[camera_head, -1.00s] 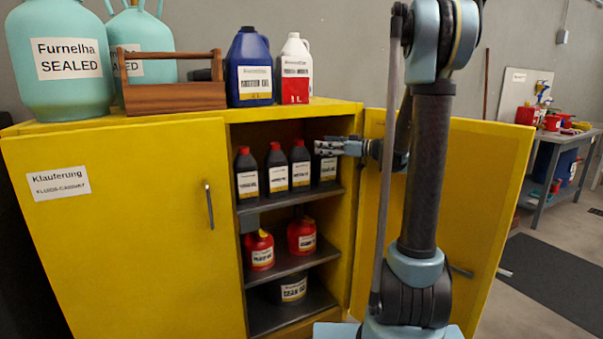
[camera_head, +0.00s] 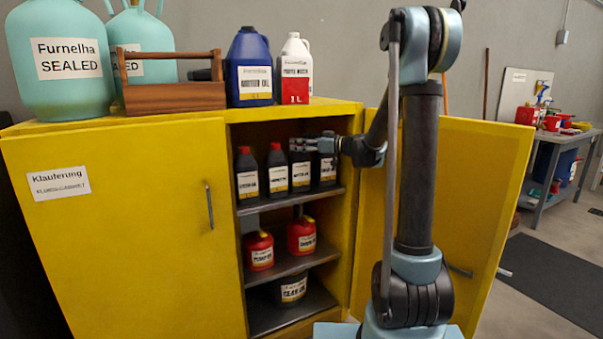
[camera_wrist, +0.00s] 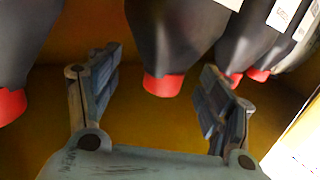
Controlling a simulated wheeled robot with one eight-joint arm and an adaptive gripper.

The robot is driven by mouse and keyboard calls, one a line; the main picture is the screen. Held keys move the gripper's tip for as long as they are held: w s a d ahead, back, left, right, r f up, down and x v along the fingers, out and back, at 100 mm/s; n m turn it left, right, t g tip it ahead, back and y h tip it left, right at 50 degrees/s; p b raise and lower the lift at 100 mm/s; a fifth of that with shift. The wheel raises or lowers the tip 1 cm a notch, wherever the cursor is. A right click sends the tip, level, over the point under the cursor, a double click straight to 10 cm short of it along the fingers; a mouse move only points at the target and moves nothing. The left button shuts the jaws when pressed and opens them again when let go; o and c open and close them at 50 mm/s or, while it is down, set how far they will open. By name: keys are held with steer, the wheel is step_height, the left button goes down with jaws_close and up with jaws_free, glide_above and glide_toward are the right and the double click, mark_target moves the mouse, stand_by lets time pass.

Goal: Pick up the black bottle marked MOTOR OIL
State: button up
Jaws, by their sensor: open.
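Several black bottles with red caps stand in a row on the cabinet's top shelf: a left one (camera_head: 247,178), a second (camera_head: 277,170), a third (camera_head: 300,172) and a right one (camera_head: 327,172). Their white-and-yellow labels are too small to read surely, so I cannot tell which says MOTOR OIL. My gripper (camera_head: 300,144) reaches in from the right at cap height, covering the tops of the two right bottles. In the wrist view my gripper (camera_wrist: 158,82) is open and empty; a black bottle (camera_wrist: 175,40), seen upside down, has its red cap between the fingertips, apart from both.
The yellow cabinet (camera_head: 120,230) has its right door (camera_head: 480,180) open beside my arm. Red containers (camera_head: 301,236) stand on the middle shelf (camera_head: 280,262), and a dark tin (camera_head: 291,289) below. A blue jug (camera_head: 249,70) and a white-and-red bottle (camera_head: 295,70) stand on top.

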steer(key=shift+w+a, duration=0.25)
steer(key=shift+a, duration=0.3)
steer(key=shift+c, duration=0.2)
jaws_close()
